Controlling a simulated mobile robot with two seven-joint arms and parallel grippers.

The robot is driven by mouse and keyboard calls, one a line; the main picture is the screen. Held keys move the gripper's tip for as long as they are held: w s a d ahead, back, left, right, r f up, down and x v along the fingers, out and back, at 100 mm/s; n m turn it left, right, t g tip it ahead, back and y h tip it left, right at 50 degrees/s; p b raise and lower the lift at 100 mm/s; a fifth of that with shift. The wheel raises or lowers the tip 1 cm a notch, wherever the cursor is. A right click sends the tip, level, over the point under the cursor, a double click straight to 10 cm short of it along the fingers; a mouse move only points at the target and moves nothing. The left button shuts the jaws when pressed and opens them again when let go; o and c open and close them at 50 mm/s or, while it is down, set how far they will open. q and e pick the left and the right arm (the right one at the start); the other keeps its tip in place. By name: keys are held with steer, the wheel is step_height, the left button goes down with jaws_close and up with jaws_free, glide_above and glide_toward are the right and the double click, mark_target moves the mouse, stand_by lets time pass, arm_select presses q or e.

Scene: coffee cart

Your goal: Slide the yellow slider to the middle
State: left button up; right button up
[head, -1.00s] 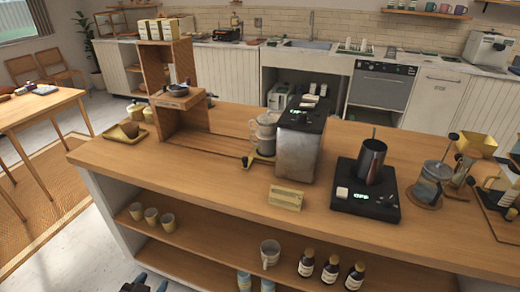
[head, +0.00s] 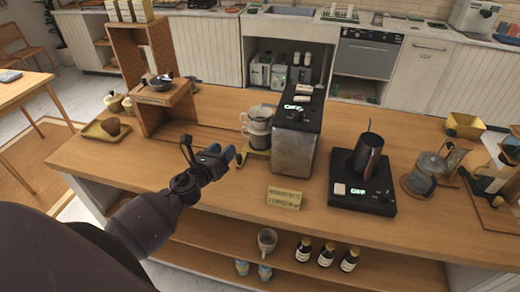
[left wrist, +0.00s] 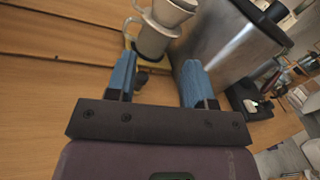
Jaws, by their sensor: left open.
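The yellow slider (head: 258,153) is a flat yellow base under a glass carafe with a white dripper (head: 259,116), at the right end of a grooved track (head: 205,137) beside the grey machine. In the left wrist view the yellow slider (left wrist: 130,41) shows beneath the carafe (left wrist: 152,40), with a dark knob (left wrist: 141,78) near my left finger. My left gripper (head: 224,152) is open and empty, with blue fingertips just left of and in front of the slider; it also shows in the left wrist view (left wrist: 157,76). I cannot tell whether it touches the knob. My right gripper is not in view.
The tall grey machine (head: 294,145) stands close right of the slider. A wooden stand (head: 150,55) rises at the track's left end. The track's middle looks clear.

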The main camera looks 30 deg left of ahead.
arm_select(q)
steer(key=m, duration=0.2)
steer(key=m+b, duration=0.1)
steer(key=b, duration=0.4)
glide_toward(237, 158)
steer(key=w, duration=0.3)
steer(key=shift+w+f, duration=0.3)
steer(key=w, duration=0.5)
steer(key=shift+w+r, duration=0.25)
steer(key=shift+w, duration=1)
steer(key=c, duration=0.9)
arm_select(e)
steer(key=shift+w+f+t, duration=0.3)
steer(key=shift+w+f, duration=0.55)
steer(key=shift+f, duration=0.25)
